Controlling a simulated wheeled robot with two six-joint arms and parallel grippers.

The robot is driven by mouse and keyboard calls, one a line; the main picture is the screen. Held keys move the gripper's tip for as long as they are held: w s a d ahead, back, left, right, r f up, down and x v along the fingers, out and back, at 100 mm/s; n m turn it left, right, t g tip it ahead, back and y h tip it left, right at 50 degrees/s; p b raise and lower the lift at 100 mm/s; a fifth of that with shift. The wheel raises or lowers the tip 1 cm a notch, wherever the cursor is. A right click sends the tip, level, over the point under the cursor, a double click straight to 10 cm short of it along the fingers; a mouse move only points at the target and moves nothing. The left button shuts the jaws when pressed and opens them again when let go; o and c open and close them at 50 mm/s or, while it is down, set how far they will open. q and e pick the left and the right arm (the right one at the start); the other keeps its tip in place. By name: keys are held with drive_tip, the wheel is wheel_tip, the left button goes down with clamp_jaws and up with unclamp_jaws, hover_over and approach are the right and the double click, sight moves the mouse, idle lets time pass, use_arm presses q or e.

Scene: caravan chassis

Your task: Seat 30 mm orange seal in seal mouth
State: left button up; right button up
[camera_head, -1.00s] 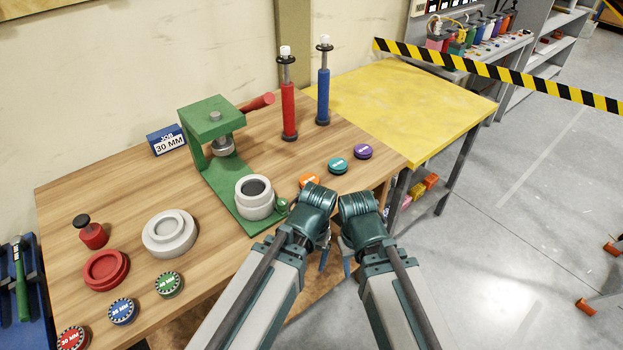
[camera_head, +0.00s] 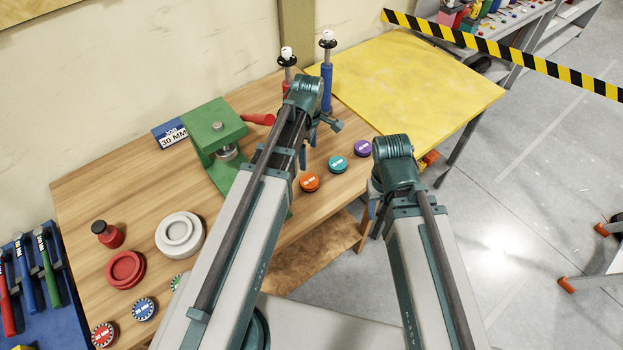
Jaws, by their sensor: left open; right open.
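The orange seal (camera_head: 310,182) lies flat on the wooden bench, left of a teal seal and a purple one. My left gripper (camera_head: 307,150) is open and empty, just behind and above the orange seal in the picture. My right gripper (camera_head: 375,212) is open and empty, off the bench's right front edge, largely hidden by its own wrist. The green press (camera_head: 213,130) stands at the back of the bench.
A job card (camera_head: 170,135) reads 30 MM. A teal seal (camera_head: 338,163) and a purple seal (camera_head: 363,148) lie near the right edge. Red and blue (camera_head: 326,80) upright tools stand behind my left gripper. A white ring (camera_head: 180,235) and red dish (camera_head: 125,269) sit left. The yellow table (camera_head: 410,80) is clear.

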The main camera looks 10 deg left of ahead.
use_arm(q)
drive_tip(key=b, duration=0.8)
hover_over(309, 181)
wheel_tip(309, 181, down, 9)
drive_tip(key=shift+r, duration=0.2)
wheel_tip(309, 181, down, 5)
drive_tip(key=b, duration=0.5)
drive_tip(key=shift+f, duration=0.15)
drive_tip(key=shift+c, duration=0.3)
drive_tip(key=c, duration=1.2)
